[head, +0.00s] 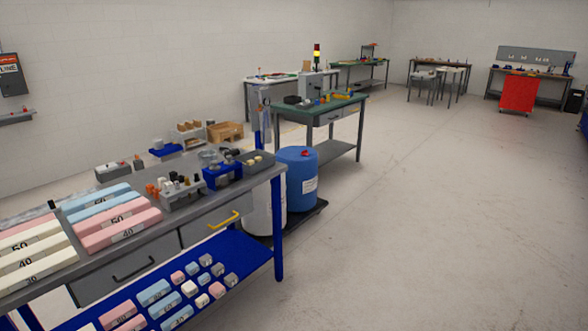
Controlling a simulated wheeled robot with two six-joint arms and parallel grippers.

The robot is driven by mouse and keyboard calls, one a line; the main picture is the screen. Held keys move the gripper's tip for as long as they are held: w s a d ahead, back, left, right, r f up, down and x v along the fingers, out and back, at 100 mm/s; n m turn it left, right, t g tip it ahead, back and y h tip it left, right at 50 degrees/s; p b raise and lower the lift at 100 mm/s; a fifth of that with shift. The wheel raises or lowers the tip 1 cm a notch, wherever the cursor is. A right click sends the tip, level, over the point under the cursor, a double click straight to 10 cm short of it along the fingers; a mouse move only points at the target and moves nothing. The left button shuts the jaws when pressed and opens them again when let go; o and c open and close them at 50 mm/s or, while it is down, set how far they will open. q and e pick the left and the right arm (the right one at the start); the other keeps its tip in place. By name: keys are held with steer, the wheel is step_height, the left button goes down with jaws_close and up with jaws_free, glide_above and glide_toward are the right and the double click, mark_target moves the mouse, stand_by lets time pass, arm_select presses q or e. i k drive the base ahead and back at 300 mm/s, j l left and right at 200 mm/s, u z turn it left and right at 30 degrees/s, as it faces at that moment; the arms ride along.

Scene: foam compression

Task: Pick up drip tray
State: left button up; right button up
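I cannot tell for certain which thing is the drip tray. A low black tray (318,209) lies on the floor under a blue drum (301,178) and a white drum (278,212), past the right end of the near workbench. A small dark tray (268,168) with a few pale round pieces sits at that bench's far right corner. Neither of my grippers shows in the head view.
The near grey workbench (150,235) carries foam blocks (122,222), a blue fixture (222,174) and small parts. Smaller blocks lie on its blue lower shelf (248,262). A green-topped bench (320,107) stands behind the drums. The floor (450,220) at right is clear.

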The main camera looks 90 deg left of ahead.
mark_target(53, 206)
steer(key=u, duration=6)
steer(key=i+u, duration=0.1)
steer(key=i, duration=1.3)
steer(key=i+z, duration=0.1)
steer(key=i, duration=0.5)
steer(key=i+z, duration=0.1)
steer(key=i, duration=0.5)
steer(key=i+j, duration=0.15)
steer(key=i, duration=0.45)
steer(key=i+j+z, duration=0.15)
steer(key=i, duration=0.45)
steer(key=i+l+z, duration=0.2)
steer(key=i+z, duration=0.2)
steer(key=i, duration=0.2)
steer(key=i+z, duration=0.45)
steer(key=i, duration=0.2)
steer(key=i+j+z, duration=0.15)
steer(key=i+z, duration=0.25)
steer(key=i, duration=0.25)
